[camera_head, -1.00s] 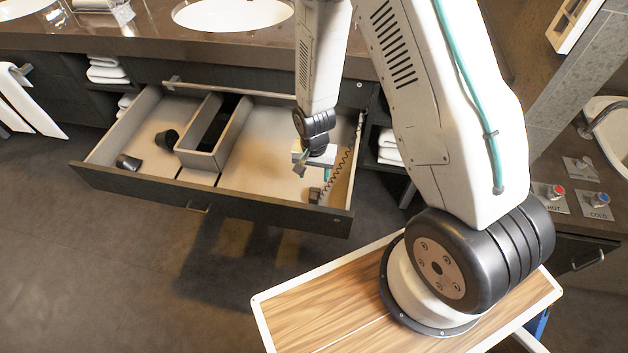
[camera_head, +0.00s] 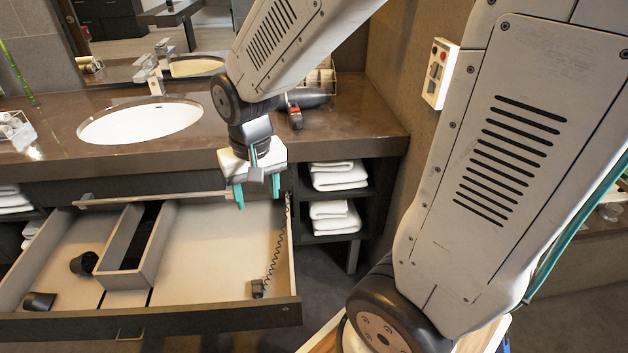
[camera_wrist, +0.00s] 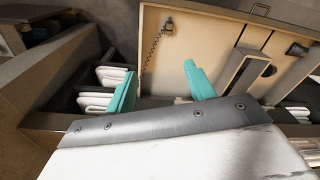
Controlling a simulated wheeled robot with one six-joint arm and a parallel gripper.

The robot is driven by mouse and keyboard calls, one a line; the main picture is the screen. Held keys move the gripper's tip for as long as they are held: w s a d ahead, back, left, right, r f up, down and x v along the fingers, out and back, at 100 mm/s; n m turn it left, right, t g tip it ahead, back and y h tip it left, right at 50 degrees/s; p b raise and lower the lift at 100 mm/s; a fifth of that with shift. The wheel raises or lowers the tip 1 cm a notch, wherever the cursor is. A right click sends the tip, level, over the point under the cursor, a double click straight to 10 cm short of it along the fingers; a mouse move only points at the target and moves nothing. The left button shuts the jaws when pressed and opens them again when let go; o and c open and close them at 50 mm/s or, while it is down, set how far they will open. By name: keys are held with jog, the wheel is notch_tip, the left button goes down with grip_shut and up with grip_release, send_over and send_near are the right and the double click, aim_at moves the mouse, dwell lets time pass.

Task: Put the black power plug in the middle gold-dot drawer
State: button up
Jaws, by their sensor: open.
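A black power plug (camera_head: 257,289) with a coiled black cord lies in the right front part of a wide open drawer (camera_head: 200,318). In the wrist view the plug (camera_wrist: 168,24) shows near the drawer's corner, with the cord running from it along the side wall. My gripper (camera_head: 257,192) is open and empty, its teal fingers pointing down above the right rear part of the drawer, near the counter edge. The fingers (camera_wrist: 160,82) are apart in the wrist view, with nothing between them. I cannot make out a gold dot on the drawer.
A divider box (camera_head: 128,262) stands inside the drawer, with dark round objects (camera_head: 84,264) (camera_head: 40,301) to its left. White towels (camera_head: 338,176) fill shelves at the right. The counter (camera_head: 350,130) has a sink and a dark item with red at its rear. The drawer's right floor is mostly clear.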

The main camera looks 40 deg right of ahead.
jog(key=s+d+r+n, duration=0.1)
jog(key=s+r+n, duration=0.2)
jog(key=s+r, duration=0.8)
jog(key=s, duration=0.4)
jog(key=shift+s, duration=0.2)
jog(key=shift+d+r, duration=0.1)
